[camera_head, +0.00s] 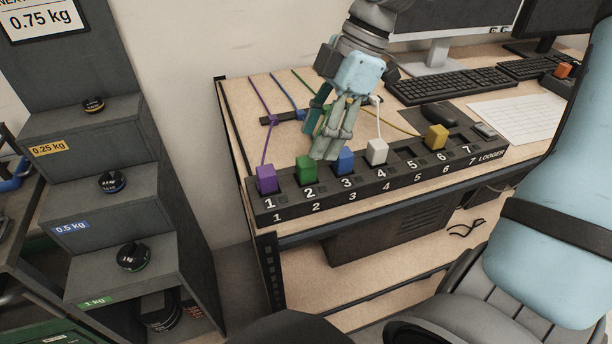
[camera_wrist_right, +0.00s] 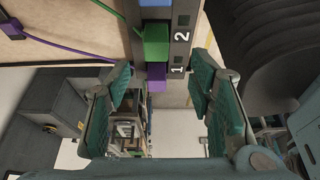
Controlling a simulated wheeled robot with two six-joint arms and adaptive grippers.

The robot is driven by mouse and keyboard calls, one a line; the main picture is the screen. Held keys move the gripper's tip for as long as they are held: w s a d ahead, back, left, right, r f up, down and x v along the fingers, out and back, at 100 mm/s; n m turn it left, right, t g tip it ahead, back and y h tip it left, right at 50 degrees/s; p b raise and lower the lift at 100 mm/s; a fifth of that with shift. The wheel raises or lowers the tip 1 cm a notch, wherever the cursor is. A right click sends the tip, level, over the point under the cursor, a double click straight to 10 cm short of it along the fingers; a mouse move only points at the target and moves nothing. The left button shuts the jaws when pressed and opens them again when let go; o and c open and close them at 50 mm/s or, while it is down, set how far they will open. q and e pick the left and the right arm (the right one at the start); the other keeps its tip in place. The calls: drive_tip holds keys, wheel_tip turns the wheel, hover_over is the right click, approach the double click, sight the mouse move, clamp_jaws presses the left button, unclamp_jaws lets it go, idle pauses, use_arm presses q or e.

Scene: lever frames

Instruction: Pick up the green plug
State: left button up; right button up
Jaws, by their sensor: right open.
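The green plug (camera_head: 306,170) sits in slot 2 of the black numbered logger strip (camera_head: 390,182) along the desk's front edge. A green cable runs from it. In the right wrist view the green plug (camera_wrist_right: 156,42) shows above the middle, just beyond the finger pads. My right gripper (camera_head: 325,145) is over the strip, just behind and right of the green plug. My left gripper is not in view.
A purple plug (camera_head: 266,180) and a blue plug (camera_head: 344,160) flank the green one closely. A white plug (camera_head: 377,152) and a yellow plug (camera_head: 437,138) stand farther right. Behind are a keyboard (camera_head: 452,84) and mouse (camera_head: 438,114). Grey weight shelves (camera_head: 110,220) stand left of the desk.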

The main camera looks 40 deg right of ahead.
sight(306, 160)
drive_tip(key=x, duration=0.3)
drive_tip(key=b+x, duration=0.1)
drive_tip(key=x, duration=0.1)
drive_tip(key=shift+w+d+f, duration=0.15)
drive_tip(key=shift+f, duration=0.3)
drive_tip(key=shift+w+a+f, duration=0.15)
drive_tip(key=shift+a+f, duration=0.05)
drive_tip(key=shift+f, duration=0.15)
clamp_jaws()
